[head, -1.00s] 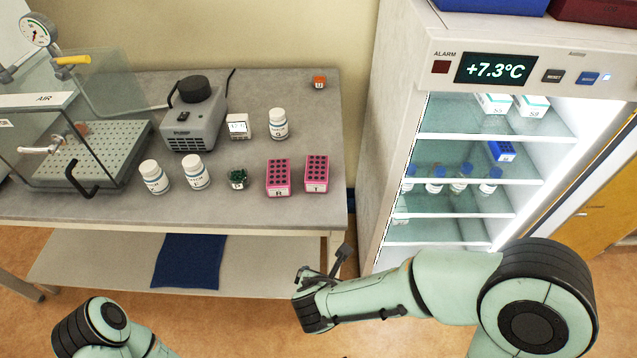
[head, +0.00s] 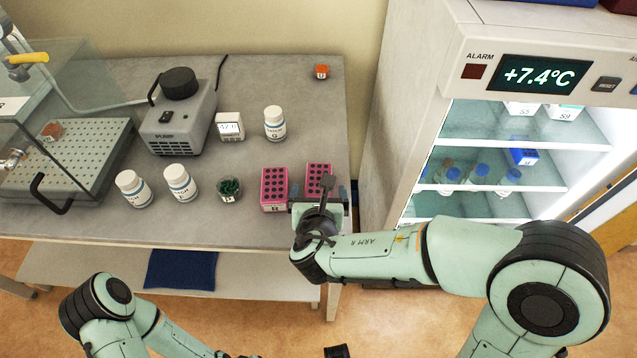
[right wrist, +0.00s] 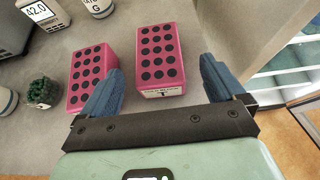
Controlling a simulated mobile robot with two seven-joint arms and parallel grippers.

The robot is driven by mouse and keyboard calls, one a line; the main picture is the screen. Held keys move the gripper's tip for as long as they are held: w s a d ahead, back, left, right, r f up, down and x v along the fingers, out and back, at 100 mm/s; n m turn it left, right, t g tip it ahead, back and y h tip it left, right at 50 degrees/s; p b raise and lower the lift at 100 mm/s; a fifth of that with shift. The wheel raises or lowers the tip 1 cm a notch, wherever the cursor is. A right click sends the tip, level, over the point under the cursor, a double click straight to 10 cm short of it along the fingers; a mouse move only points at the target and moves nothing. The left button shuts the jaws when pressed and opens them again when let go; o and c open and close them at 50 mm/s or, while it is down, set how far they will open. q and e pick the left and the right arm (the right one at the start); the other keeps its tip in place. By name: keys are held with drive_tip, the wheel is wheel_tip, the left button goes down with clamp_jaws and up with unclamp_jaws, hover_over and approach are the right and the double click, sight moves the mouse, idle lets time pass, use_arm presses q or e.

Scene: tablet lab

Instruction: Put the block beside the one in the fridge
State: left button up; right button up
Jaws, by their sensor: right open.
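Two pink blocks with dark round holes stand side by side at the bench's right front: the left one (head: 274,189) and the right one (head: 318,178). Both show in the right wrist view, the left one (right wrist: 93,76) and the right one (right wrist: 160,58). My right gripper (head: 322,192) is open and empty at the near end of the right block; its blue fingers (right wrist: 157,78) spread either side of that end. A blue block (head: 523,156) sits on a shelf in the fridge (head: 452,205). My left gripper is not clearly visible.
White bottles (head: 134,189) and a jar of green pieces (head: 229,190) stand left of the blocks. Blue-capped bottles (head: 478,173) stand on the blue block's shelf.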

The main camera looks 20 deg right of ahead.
sight(319, 179)
drive_tip(key=x, duration=0.6)
drive_tip(key=shift+w+r, duration=0.2)
drive_tip(key=c, duration=1.4)
drive_tip(key=shift+o, duration=0.2)
wheel_tip(319, 179, up, 20)
drive_tip(key=p, duration=0.6)
drive_tip(key=w+d+f, duration=0.1)
drive_tip(key=f, duration=0.4)
drive_tip(key=w+d+f, duration=0.1)
drive_tip(key=d+f, duration=0.1)
drive_tip(key=f, duration=0.3)
drive_tip(key=w+d+f, duration=0.1)
drive_tip(key=f, duration=0.4)
drive_tip(key=shift+d+f, duration=0.2)
drive_tip(key=shift+d, duration=0.15)
use_arm(q)
drive_tip(key=w+r, duration=0.3)
drive_tip(key=r, duration=0.3)
drive_tip(key=shift+r+t, duration=0.2)
drive_tip(key=shift+t, duration=0.1)
use_arm(e)
drive_tip(key=shift+s+f, duration=0.1)
drive_tip(key=shift+f, duration=0.3)
use_arm(q)
drive_tip(key=shift+w, duration=0.1)
